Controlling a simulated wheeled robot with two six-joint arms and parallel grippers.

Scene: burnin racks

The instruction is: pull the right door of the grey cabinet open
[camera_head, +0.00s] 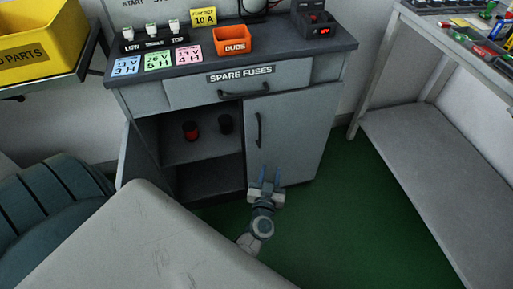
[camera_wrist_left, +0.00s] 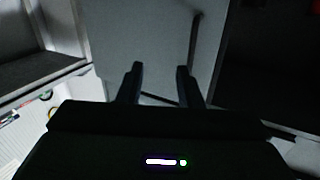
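The grey cabinet (camera_head: 170,97) stands ahead in the head view. Its right door (camera_head: 295,135) looks shut, with a dark vertical handle (camera_head: 258,130) near its left edge. My left gripper (camera_head: 264,174) is in front of the lower part of this door, below the handle, with its fingers apart and nothing between them. In the left wrist view the two dark fingers (camera_wrist_left: 158,82) are spread before a grey panel (camera_wrist_left: 140,35). A thin dark bar (camera_wrist_left: 194,42), which looks like the handle, is beyond the right finger. My right gripper is not in view.
The cabinet's left door (camera_head: 136,155) stands open, showing a red and a dark container (camera_head: 190,131) on a shelf. A drawer (camera_head: 240,87) is above the doors. A bench (camera_head: 405,150) stands to the right, with green floor (camera_head: 345,215) clear between.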

